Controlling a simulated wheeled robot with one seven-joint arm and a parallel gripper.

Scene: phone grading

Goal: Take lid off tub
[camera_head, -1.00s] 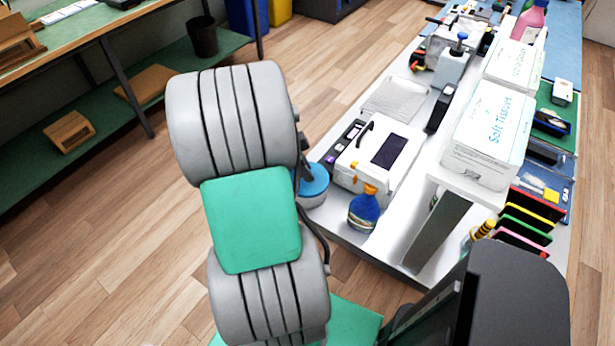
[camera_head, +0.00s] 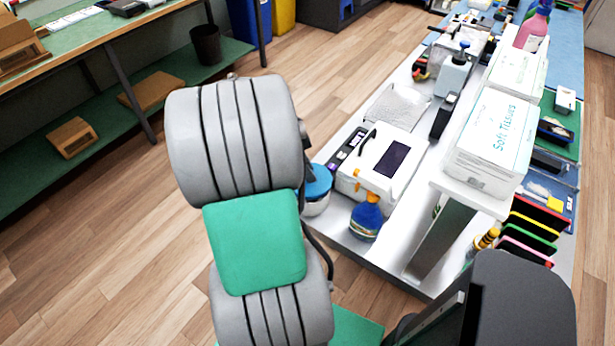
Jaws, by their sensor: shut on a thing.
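A small white tub (camera_head: 317,208) stands at the near left corner of the white bench, partly hidden by my arm. Its blue lid (camera_head: 319,181) shows at the top of the tub, just right of my arm's upper link. I cannot tell whether the lid sits flat on the tub or slightly off it. My gripper is hidden behind my own grey and green arm, so its fingers and their hold on the lid do not show.
A white boxy device (camera_head: 386,163) stands right of the tub, with a blue spray bottle (camera_head: 366,218) in front. Soft Tissues boxes (camera_head: 493,140) stand on a raised white shelf (camera_head: 452,187). Wood floor (camera_head: 120,255) lies open to the left.

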